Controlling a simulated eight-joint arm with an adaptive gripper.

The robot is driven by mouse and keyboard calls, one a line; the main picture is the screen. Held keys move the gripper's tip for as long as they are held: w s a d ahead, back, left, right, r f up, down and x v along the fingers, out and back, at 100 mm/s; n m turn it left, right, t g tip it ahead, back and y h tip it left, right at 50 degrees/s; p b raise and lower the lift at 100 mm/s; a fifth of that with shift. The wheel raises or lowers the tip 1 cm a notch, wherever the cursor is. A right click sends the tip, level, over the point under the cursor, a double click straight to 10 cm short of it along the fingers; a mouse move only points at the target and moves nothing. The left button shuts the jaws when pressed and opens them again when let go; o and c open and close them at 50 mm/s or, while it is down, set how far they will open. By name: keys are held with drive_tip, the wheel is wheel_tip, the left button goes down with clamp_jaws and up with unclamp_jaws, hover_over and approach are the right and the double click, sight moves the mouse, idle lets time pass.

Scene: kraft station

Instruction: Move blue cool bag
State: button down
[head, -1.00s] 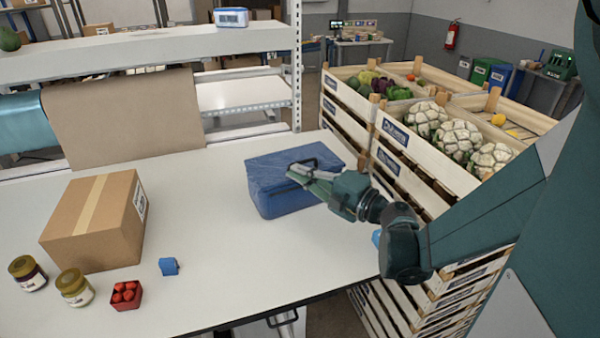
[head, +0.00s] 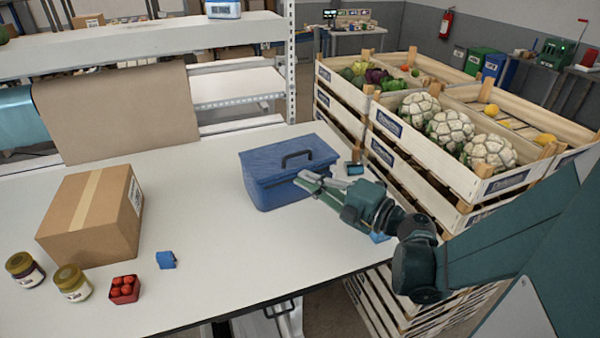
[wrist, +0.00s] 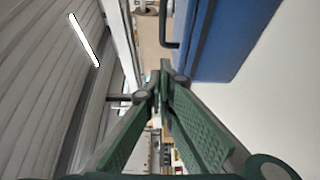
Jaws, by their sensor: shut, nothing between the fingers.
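The blue cool bag (head: 270,185) is a box-shaped bag with a dark handle (head: 297,158) on its lid. It stands upright on the white table near the right edge. My gripper (head: 312,182) is at the bag's right front side in the head view, beside it and below the handle, its fingers shut with nothing between them. In the wrist view, the bag (wrist: 235,30) fills the upper right and the fingertips (wrist: 165,70) meet next to its side. I cannot tell whether they touch the bag.
On the white table (head: 210,240) are a cardboard box (head: 85,225), two jars (head: 72,283), a red punnet (head: 124,290) and a small blue object (head: 166,260). Wooden vegetable crates (head: 480,185) stand right of the table. The table's middle is clear.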

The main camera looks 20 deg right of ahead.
drive_tip(key=shift+p+v, duration=0.35)
drive_tip(key=shift+v, duration=2.5)
drive_tip(key=shift+w+r, duration=0.1)
drive_tip(key=w+d+r+m+t+h, duration=0.5)
drive_tip(key=d+r+m+h, duration=0.5)
drive_tip(key=r+m+h, duration=0.5)
drive_tip(key=s+a+f+m+g+y, duration=0.1)
drive_tip(key=s+a+f+m+g, duration=0.1)
drive_tip(key=f+m+g, duration=0.25)
drive_tip(key=s+a+f+m+g, duration=0.1)
drive_tip(key=s+f+m+g, duration=0.1)
drive_tip(key=f+m+g, duration=0.3)
drive_tip(key=s+a+f+g+y, duration=0.4)
drive_tip(key=s+a+f, duration=0.5)
drive_tip(key=s+a, duration=0.3)
drive_tip(key=shift+s+a+f+y, duration=0.15)
drive_tip(key=shift+a+f+y, duration=0.25)
drive_tip(key=shift+a, duration=0.3)
